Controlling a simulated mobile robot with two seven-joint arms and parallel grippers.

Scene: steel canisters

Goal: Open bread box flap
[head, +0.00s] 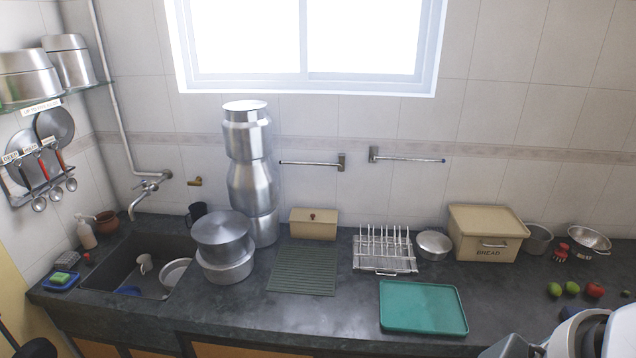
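The bread box (468,243) is a cream box on the dark counter, right of centre and against the tiled wall. Its front flap (510,252) carries a small metal handle (494,244) and the word BREAD. The flap looks shut, and the inside is hidden. Neither of my grippers can be made out. White and grey parts of my own body show in the bottom right corner, in front of the counter and apart from the box.
A round steel tin (433,245) and dish rack (384,262) stand left of the box. A green tray (423,308) lies in front, to the left. A grey pot (538,238) and several fruits lie to the right. Counter just before the box is clear.

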